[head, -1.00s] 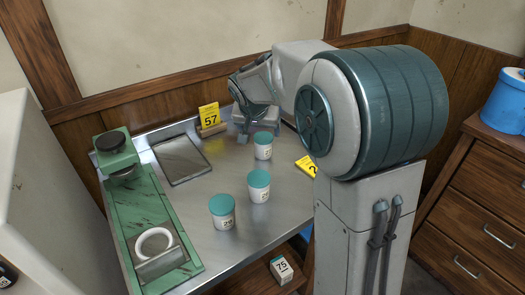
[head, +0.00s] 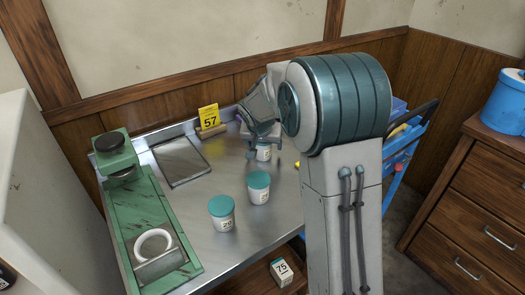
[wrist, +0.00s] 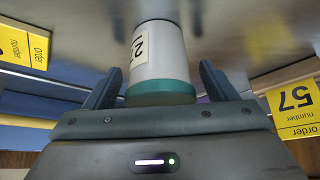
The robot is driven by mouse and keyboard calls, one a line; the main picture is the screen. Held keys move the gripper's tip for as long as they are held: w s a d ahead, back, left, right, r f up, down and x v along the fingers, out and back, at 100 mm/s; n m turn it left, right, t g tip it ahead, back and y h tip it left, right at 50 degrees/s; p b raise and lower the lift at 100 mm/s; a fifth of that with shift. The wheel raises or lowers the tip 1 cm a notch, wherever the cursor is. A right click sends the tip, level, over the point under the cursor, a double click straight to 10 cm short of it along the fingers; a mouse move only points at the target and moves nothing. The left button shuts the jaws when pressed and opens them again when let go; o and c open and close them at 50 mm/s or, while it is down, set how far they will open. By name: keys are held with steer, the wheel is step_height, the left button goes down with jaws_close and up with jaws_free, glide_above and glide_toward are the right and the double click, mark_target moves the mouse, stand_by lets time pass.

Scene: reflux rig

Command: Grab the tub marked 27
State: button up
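A white tub (head: 263,153) with a teal lid stands at the back right of the metal table, mostly hidden by my gripper (head: 263,149). In the wrist view this tub (wrist: 158,55) sits between the two fingers of my gripper (wrist: 160,86), lid toward the palm. A gap shows on each side of it, so the gripper is open. Its label starts with a 2; the second digit is not readable. Two similar tubs stand nearer: a middle tub (head: 259,188) with an unclear label and a front tub (head: 222,214) whose label seems to start with 2.
A yellow 57 card (head: 209,117) stands at the table's back; another yellow card (wrist: 24,45) shows in the wrist view. A green stand (head: 135,215) and a dark tray (head: 181,160) fill the left. A box marked 75 (head: 281,271) is below. A blue cart (head: 400,150) stands right.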

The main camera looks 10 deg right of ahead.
steer(key=c, duration=1)
steer(key=shift+o, duration=0.2)
steer(key=shift+r, duration=0.1)
